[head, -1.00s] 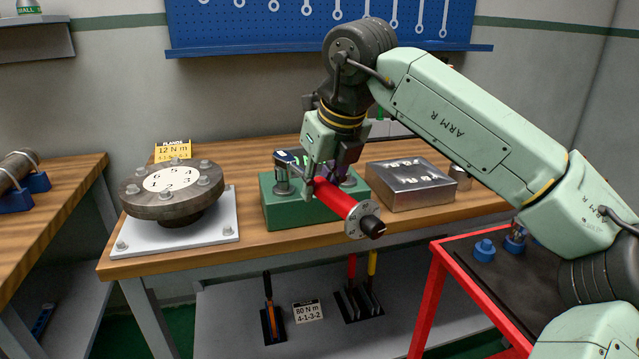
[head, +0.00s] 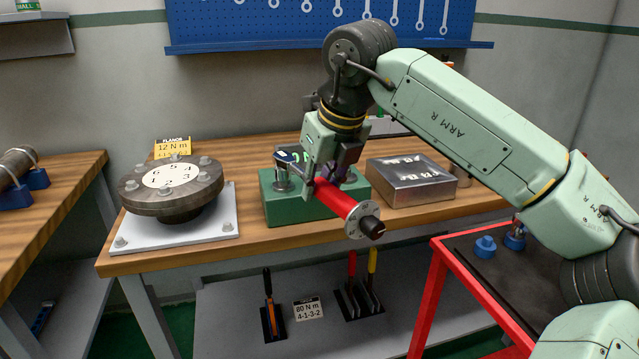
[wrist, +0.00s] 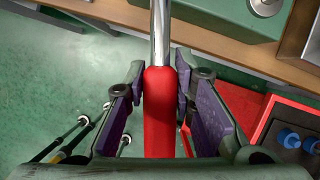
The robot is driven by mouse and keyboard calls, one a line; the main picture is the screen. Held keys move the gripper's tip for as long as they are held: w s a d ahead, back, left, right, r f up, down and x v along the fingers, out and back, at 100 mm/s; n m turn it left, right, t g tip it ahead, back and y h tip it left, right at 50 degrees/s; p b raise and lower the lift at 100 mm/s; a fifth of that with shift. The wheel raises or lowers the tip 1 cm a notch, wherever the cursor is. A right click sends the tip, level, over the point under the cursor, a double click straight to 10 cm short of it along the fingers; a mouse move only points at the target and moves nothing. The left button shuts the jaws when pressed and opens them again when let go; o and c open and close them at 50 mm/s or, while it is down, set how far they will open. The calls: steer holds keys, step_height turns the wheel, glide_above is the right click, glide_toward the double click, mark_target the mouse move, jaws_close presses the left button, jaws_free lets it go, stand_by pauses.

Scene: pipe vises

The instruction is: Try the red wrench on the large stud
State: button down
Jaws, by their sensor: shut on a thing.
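My gripper (wrist: 160,110) is shut on the red wrench (head: 337,198), holding it by its red handle. Its round end dial points toward the camera, low and right. In the wrist view the wrench's chrome shaft (wrist: 160,28) runs straight out past the top edge, so its head is hidden there. The green block (head: 294,210) on the bench carries a metal stud at its left (head: 283,178) and another at its right, partly behind my gripper. The wrench's head (head: 286,156) shows at the top of the left stud; I cannot tell whether it is seated.
A round numbered flange (head: 170,190) stands on a white plate at left, with a 12 N m sign behind. A metal box (head: 410,180) is right of the block. A red-framed cart (head: 432,290) stands at right. Tools and an 80 N m sign (head: 308,310) are below.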

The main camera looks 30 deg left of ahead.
steer(key=shift+f+b, duration=0.7)
steer(key=shift+f, duration=0.35)
stand_by(1.2)
steer(key=shift+s+a+f+m+b, duration=0.1)
steer(key=shift+s+a+m+b, duration=0.1)
steer(key=shift+s+m+b, duration=0.25)
stand_by(0.5)
